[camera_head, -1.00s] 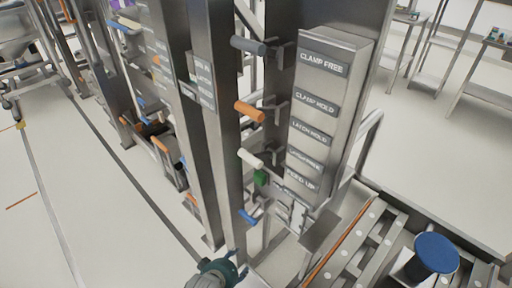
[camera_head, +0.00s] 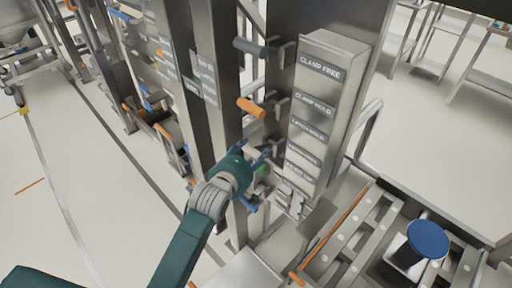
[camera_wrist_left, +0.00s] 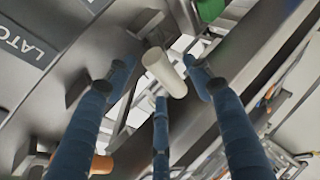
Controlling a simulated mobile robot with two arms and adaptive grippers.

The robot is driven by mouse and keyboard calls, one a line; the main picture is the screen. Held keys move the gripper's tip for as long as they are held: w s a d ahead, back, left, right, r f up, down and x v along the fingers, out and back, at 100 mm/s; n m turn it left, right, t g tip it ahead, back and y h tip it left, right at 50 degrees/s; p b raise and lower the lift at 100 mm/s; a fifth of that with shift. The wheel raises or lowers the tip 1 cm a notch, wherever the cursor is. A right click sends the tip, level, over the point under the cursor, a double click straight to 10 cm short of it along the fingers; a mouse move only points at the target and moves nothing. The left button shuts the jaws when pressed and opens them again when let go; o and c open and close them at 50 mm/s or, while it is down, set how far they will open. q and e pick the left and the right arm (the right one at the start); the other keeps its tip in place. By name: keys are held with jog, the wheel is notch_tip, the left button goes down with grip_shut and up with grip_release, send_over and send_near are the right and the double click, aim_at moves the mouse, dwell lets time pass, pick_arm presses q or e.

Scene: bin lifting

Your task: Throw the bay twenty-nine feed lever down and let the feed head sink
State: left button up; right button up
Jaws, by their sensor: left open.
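A row of feed-style levers runs down the steel post: a grey one (camera_head: 250,46), an orange one (camera_head: 251,107) and a blue one (camera_head: 249,205). A label panel (camera_head: 322,115) beside the levers reads "CLAMP FREE" at the top. My right gripper is out of view.
A green part (camera_head: 262,170) sits just beyond my gripper. A roller conveyor (camera_head: 352,238) and a blue round-topped post (camera_head: 428,238) stand at the lower right. More lever posts stand to the left.

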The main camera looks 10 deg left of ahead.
pick_arm(q)
jog(key=shift+x, duration=2.05)
jog(key=shift+c, duration=0.3)
grip_shut()
